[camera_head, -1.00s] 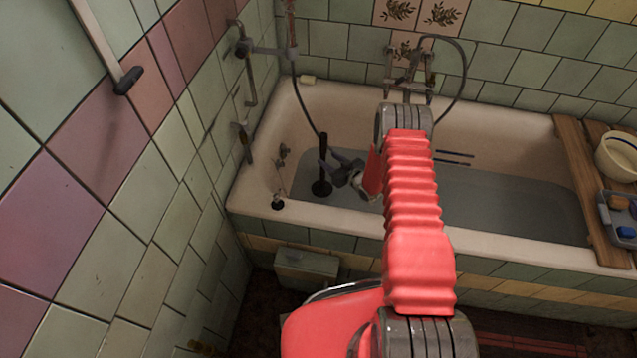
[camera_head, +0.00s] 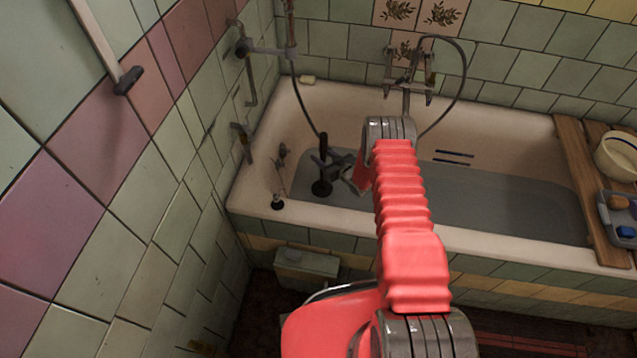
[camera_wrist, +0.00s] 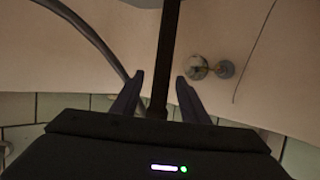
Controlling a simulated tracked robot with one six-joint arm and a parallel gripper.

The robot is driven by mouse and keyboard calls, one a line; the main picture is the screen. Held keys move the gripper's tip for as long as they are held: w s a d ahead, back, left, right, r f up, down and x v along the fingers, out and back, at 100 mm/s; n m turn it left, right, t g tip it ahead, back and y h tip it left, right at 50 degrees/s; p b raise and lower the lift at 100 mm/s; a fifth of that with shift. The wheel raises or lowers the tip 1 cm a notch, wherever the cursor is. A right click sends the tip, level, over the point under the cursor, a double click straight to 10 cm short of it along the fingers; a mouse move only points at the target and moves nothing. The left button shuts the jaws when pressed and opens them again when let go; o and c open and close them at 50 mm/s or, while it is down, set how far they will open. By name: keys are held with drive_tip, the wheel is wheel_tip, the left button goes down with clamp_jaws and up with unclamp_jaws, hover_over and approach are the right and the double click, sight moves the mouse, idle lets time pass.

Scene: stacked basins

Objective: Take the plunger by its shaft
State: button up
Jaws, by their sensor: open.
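The black plunger (camera_head: 322,187) stands upright in the bathtub near its left end, its cup low at the water. In the wrist view its dark shaft (camera_wrist: 164,50) runs upright between the two fingers. My gripper (camera_head: 321,158) is at the shaft in the head view, with a finger on either side. In the wrist view my gripper (camera_wrist: 158,82) is open, with the shaft nearer the left finger. A gap shows on the right. I cannot tell whether the left finger touches the shaft.
The bathtub (camera_head: 500,235) holds grey water. A tap with a hose (camera_head: 408,80) is on the back wall. A wooden board (camera_head: 582,190) lies across the right end with a bowl (camera_head: 617,157) and a tray (camera_head: 618,212). A small black plug (camera_head: 277,203) sits on the left front rim.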

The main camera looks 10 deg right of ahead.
sight(326, 141)
drive_tip(key=shift+c, duration=0.6)
clamp_jaws()
drive_tip(key=shift+r, duration=0.1)
drive_tip(key=shift+r, duration=4.95)
